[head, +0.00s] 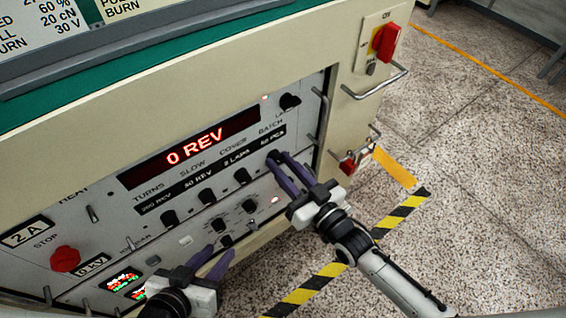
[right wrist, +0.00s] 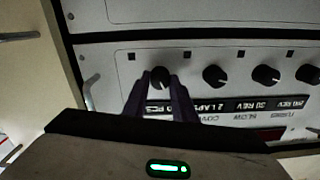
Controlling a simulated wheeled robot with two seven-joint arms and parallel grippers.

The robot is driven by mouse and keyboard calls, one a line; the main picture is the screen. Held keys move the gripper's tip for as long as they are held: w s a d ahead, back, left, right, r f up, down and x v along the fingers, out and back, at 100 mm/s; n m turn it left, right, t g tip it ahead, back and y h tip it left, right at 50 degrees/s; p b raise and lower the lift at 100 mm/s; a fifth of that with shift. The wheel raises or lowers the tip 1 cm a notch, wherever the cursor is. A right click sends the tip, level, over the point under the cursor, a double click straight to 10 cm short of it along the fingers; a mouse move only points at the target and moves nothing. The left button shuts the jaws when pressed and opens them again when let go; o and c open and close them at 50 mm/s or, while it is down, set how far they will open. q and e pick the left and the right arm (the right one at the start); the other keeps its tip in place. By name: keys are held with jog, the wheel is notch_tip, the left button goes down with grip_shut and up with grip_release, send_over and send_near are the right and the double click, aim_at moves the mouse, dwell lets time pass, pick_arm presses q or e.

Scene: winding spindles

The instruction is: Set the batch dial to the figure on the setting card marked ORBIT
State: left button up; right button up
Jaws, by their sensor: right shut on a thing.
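The batch dial (head: 271,156) is a black knob at the right end of a row on the grey control panel. The strip above it reads "60 PCS" (head: 272,137). My right gripper (head: 280,160) is shut on this knob; in the right wrist view the knob (right wrist: 158,76) sits between the fingertips, with the label upside down beneath. My left gripper (head: 220,254) is open and empty in front of the lower panel. Setting cards (head: 74,12) are cut off at the top left; one shows "60 %", "20 cN", "30 V". I cannot see the word ORBIT.
Other knobs stand close by: cover (head: 242,176), slow (head: 206,195) and turns (head: 169,217). The red display (head: 193,147) reads "0 REV". A red stop button (head: 65,259) is at lower left. A red switch (head: 386,42) and metal handles (head: 375,85) stick out at right.

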pick_arm(q)
jog(key=shift+s+f, duration=0.1)
pick_arm(e)
jog(key=shift+m, duration=0.7)
jog(key=o, duration=1)
jog(key=shift+o, duration=0.2)
jog(key=shift+s, duration=0.1)
jog(key=shift+s+d, duration=0.3)
pick_arm(q)
jog(key=shift+s+a+r+p, duration=0.15)
jog(key=shift+a+r+p, duration=0.1)
jog(key=shift+p, duration=0.9)
pick_arm(e)
jog(key=v, duration=0.9)
jog(key=shift+s, duration=0.15)
